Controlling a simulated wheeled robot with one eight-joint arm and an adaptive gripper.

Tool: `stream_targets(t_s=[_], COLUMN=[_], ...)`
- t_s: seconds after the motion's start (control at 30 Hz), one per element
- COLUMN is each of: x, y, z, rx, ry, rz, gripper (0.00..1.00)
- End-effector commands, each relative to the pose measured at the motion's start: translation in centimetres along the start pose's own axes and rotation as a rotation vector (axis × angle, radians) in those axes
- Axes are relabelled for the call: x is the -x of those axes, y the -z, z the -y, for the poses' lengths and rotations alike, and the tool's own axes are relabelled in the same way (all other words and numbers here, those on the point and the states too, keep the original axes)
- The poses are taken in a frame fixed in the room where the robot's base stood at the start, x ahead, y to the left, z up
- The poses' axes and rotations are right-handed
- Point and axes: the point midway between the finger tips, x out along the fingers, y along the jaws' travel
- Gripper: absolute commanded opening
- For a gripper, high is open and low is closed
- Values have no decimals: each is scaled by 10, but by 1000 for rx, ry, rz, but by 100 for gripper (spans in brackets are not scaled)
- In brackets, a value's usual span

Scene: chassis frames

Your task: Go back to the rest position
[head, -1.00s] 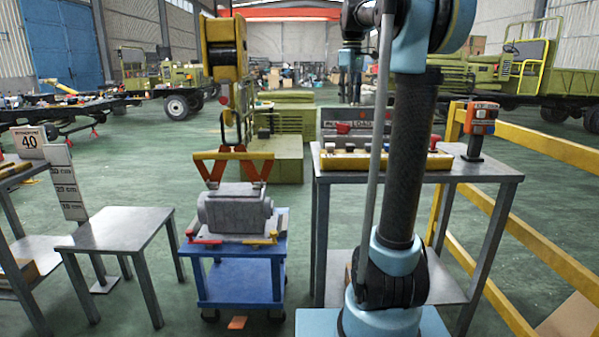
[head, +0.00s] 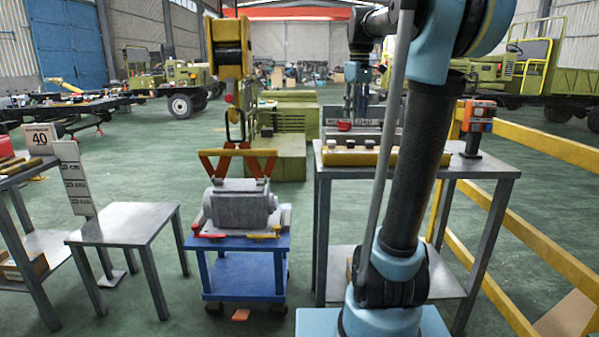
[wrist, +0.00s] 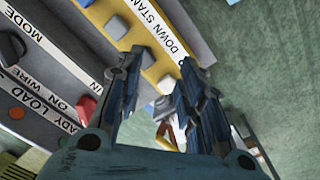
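My gripper (head: 355,115) hangs fingers down over the right-hand workbench (head: 488,170), in front of the grey control panel (head: 387,112). In the wrist view my gripper (wrist: 163,65) has its two dark fingers apart, with nothing held between them. The yellow label strip (wrist: 142,30) and the grey panel face (wrist: 38,55) lie beyond the fingers. I cannot tell the exact gap between fingertips and panel. My blue and black arm rises at the right of the head view and hides part of the bench.
A grey machine part (head: 240,208) sits on a blue cart (head: 240,246) below a yellow hoist (head: 228,48). A low grey table (head: 125,222) stands left of it. An orange button box (head: 478,116) and yellow railing (head: 520,230) are at right.

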Motion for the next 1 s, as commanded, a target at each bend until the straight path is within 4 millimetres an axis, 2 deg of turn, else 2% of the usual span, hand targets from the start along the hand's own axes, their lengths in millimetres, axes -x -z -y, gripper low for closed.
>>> stream_targets(t_s=[0.47,0.77,1.0], x=[-98,-178,-250], y=[-94,-152,-196], z=[73,118,151], rx=[-234,-388,-511], ry=[-32,-45,-52], rz=[-53,-90,-122], gripper=[35,35,35])
